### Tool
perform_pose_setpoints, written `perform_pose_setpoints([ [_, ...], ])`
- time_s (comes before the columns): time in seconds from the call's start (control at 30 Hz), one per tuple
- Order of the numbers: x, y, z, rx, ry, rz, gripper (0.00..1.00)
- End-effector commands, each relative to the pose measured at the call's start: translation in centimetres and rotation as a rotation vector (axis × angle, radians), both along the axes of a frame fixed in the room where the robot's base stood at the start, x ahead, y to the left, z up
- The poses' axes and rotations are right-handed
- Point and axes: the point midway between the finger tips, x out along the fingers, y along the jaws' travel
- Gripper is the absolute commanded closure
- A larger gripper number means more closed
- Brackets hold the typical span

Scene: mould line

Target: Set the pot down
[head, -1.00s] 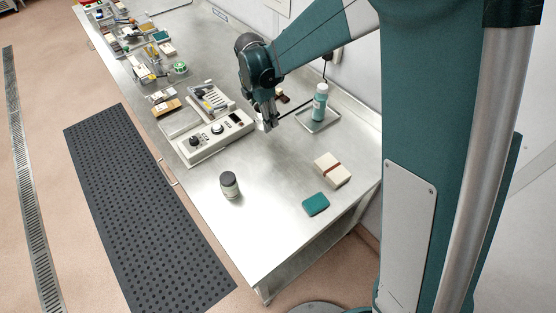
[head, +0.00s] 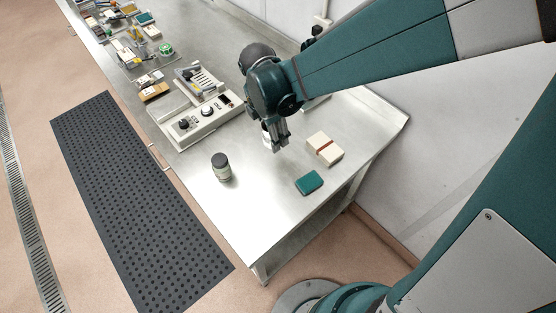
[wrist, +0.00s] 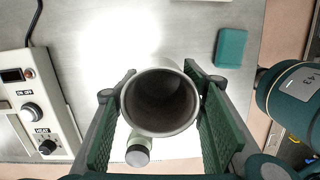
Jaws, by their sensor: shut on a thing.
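The pot (wrist: 160,103) is a pale grey open cylinder, and I look down into its dark, empty-looking inside in the wrist view. My gripper (head: 280,146) is shut on it, with a ridged green finger pad on either side. In the head view, a pale bit of the pot (head: 267,138) shows beside the fingers, over the right part of the steel bench (head: 255,215). Whether its base touches the bench cannot be told.
A dark-lidded jar (head: 221,167) stands left of my gripper. A teal pad (head: 309,182) and a cream block with a brown band (head: 324,148) lie to the right. A heater box (head: 203,123) stands further back. The bench front is clear.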

Motion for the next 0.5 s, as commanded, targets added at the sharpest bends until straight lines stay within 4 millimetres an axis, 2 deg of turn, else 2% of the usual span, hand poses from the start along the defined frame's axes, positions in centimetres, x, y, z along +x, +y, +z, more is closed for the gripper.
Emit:
perform_pose_setpoints([
  [0.03,-0.9,-0.4,-0.1,0.000,0.000,-0.003,0.73],
  [0.2,-2.7,-1.4,-0.2,0.000,-0.001,-0.014,0.73],
  [0.5,-3.6,-1.8,-0.3,0.000,0.000,-0.020,0.73],
])
